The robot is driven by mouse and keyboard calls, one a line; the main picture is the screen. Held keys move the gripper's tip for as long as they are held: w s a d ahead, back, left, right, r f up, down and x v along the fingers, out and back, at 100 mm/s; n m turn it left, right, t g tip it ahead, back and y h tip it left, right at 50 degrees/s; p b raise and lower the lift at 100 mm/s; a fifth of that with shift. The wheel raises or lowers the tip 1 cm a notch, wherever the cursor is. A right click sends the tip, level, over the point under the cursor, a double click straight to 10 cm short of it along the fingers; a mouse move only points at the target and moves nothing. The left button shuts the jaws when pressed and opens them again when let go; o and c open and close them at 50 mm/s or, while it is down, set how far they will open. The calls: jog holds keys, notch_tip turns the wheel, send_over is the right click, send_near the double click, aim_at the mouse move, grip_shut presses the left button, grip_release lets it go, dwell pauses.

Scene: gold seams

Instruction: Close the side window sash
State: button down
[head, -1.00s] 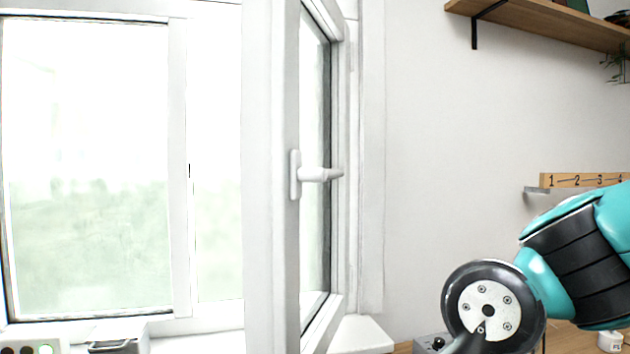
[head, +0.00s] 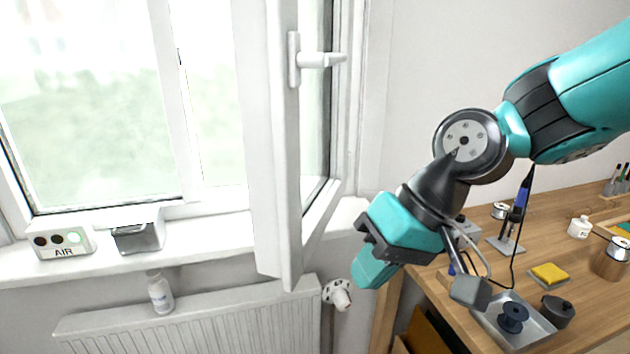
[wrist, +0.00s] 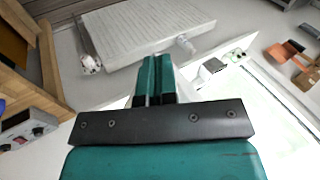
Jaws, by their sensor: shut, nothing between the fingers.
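The side window sash (head: 272,160) is white and stands open, swung into the room and seen nearly edge-on in the head view. Its handle (head: 318,60) sticks out sideways near the top of the picture. Glass shows between the sash frame's near and far uprights. My gripper (head: 368,272) is to the right of the sash's lower part, pointing down and left, and looks apart from it. In the wrist view the teal fingers (wrist: 155,80) are together with nothing between them.
A white radiator (head: 200,320) with a valve (head: 338,294) is below the sill. An AIR box (head: 62,243), a metal box (head: 140,237) and a bottle (head: 160,294) are at left. A cluttered wooden workbench (head: 545,220) is at right; it holds a metal tray (head: 530,335).

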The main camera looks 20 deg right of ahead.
jog(key=w+d+r+m+t+y+p, duration=0.2)
jog(key=w+d+r+m+t+p, duration=0.25)
jog(key=w+d+m, duration=0.45)
jog(key=p, duration=0.2)
send_near(301, 224)
jog(key=shift+n+g, duration=0.3)
jog(key=shift+g, duration=0.05)
jog(key=x, duration=0.5)
jog(key=shift+d+f, duration=0.15)
jog(key=shift+f, duration=0.15)
jog(key=shift+w+a+f+p, duration=0.1)
jog(key=shift+w+a+p, duration=0.35)
jog(key=shift+a, duration=0.2)
jog(key=shift+w, duration=0.1)
